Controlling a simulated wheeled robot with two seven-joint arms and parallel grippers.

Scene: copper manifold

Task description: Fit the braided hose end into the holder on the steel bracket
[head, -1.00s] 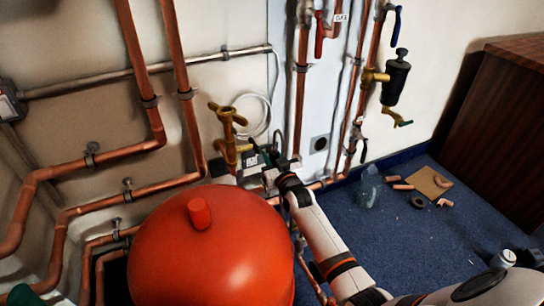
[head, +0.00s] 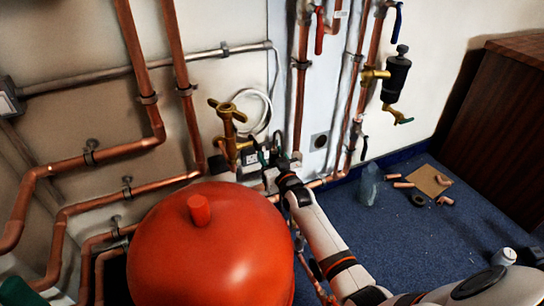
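My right gripper (head: 267,152) is at the end of my white arm, behind the top right of the red tank and close to the brass valve. Its dark fingers are small and overlap dark and pale fittings there, so I cannot tell whether they are open or hold anything. I cannot make out a braided hose end or its holder for certain; the area around the gripper is cluttered and partly hidden. A thin white coiled line (head: 266,108) hangs on the wall behind the valve. I cannot clearly pick out the steel bracket either. My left gripper is not in view.
The red tank (head: 205,250) fills the lower middle, in front of the gripper. A brass valve (head: 228,122) and copper pipes (head: 299,85) stand close by.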

